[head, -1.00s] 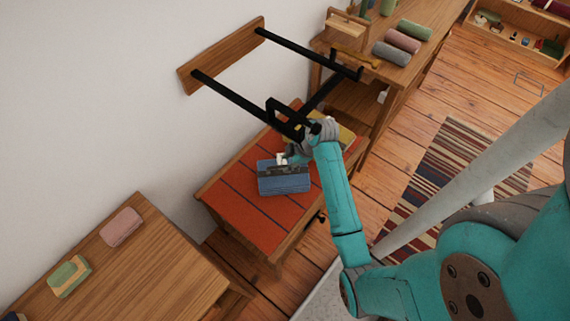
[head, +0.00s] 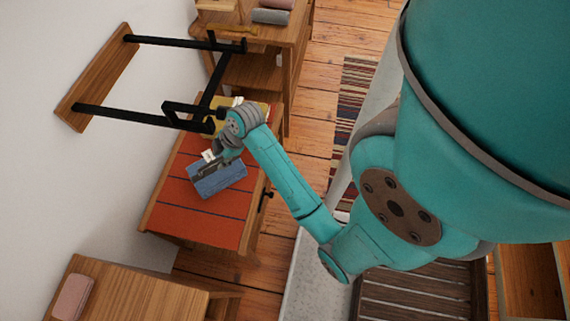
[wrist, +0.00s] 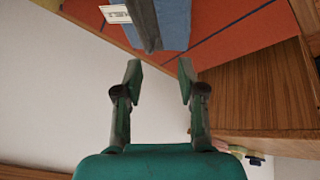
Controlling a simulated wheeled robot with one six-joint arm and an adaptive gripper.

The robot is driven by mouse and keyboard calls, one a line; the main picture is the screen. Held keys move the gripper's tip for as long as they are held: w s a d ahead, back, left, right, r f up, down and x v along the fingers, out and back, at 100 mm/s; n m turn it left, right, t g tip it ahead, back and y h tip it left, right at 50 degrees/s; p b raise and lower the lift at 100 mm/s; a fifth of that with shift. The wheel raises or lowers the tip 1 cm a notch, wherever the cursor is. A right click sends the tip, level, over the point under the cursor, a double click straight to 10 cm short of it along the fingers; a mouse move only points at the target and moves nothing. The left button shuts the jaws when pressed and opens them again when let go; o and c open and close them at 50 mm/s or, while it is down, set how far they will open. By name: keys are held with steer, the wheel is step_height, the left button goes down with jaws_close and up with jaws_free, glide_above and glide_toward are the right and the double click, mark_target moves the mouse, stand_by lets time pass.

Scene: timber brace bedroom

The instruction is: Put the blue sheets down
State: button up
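The blue sheets (head: 217,182) are a folded blue bundle with a dark grey band and a white tag. They lie on the orange striped cloth (head: 217,228) of the small wooden table, turned at an angle to its stripes. In the wrist view the blue sheets (wrist: 176,22) are at the top, just beyond my fingertips. My gripper (wrist: 160,72) is open, with nothing between its fingers. In the head view my gripper (head: 226,150) is at the upper edge of the sheets, its fingers partly hidden by my wrist.
A black-barred wall rack (head: 140,117) juts out above the table, close to my wrist. A yellow folded item (head: 262,108) lies behind my wrist. A wooden table (head: 140,290) with a pink bundle (head: 73,297) stands at lower left. The front of the orange cloth is clear.

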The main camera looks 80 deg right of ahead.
steer(key=s+a+f+m+t+h, duration=0.3)
steer(key=s+a+m, duration=0.2)
steer(key=s+a, duration=0.75)
steer(key=s+a+r+m+t+y, duration=0.1)
steer(key=s+a+r+t, duration=0.2)
steer(key=s+r, duration=0.3)
steer(key=s+a+r+m+t, duration=0.2)
steer(key=s+r, duration=0.5)
steer(key=r, duration=0.5)
steer(key=shift+s+a+t+y, duration=0.35)
steer(key=shift+a+t, duration=0.35)
steer(key=shift+a, duration=0.6)
